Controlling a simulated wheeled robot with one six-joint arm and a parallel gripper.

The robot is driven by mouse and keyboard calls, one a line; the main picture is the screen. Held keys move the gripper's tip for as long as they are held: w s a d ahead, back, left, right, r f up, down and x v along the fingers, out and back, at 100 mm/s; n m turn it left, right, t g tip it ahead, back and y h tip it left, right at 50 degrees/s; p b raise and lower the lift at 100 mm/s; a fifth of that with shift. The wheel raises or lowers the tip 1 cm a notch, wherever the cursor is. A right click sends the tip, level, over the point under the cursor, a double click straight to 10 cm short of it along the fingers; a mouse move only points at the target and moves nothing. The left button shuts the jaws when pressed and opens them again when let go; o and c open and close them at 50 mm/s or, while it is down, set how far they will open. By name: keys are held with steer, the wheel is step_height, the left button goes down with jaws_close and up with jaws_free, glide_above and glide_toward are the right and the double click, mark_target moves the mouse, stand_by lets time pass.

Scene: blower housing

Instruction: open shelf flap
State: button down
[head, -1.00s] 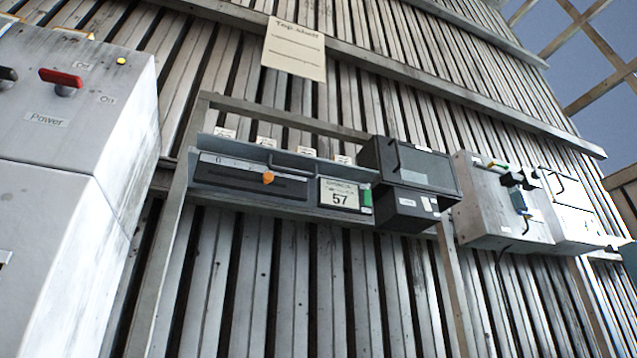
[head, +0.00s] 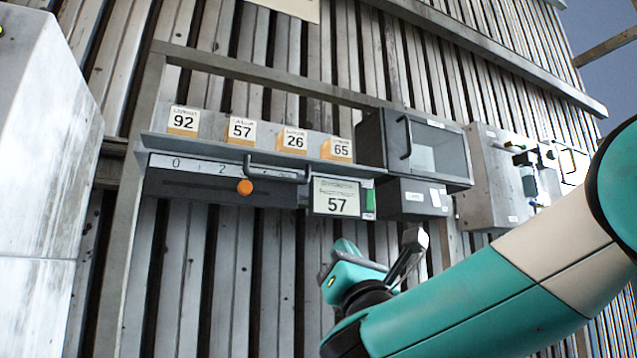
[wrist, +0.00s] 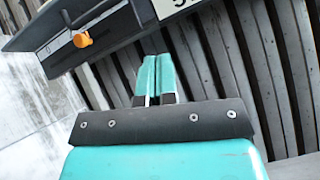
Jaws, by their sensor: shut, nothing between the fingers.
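The shelf (head: 262,148) hangs on the slatted wall in the head view, with a grey front strip and a dark bar handle (head: 278,170). I cannot tell for sure which panel is the flap. Below is a dark slotted panel with a scale and an orange knob (head: 245,187); the knob also shows in the wrist view (wrist: 82,40). My gripper (head: 347,258) is below and right of the handle, apart from it. In the wrist view its teal fingers (wrist: 156,75) are together and empty, with the shelf's underside beyond at upper left.
Several numbered blocks (head: 241,130) stand on the shelf. A display reading 57 (head: 336,197) is at its right end. A dark windowed box (head: 425,148) with a handle and a grey wall unit (head: 505,175) are farther right. A white cabinet (head: 45,190) stands left.

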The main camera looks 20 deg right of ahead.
step_height(320, 180, up, 4)
steer(key=a+r+n+t+y+p, duration=0.1)
steer(key=a+n+y+p, duration=0.15)
steer(key=n, duration=0.25)
steer(key=p, duration=1)
glide_toward(314, 164)
steer(key=shift+y, duration=0.35)
steer(key=x, duration=0.6)
steer(key=shift+w, duration=0.15)
steer(key=shift+r+p, duration=0.15)
steer(key=shift+p, duration=0.15)
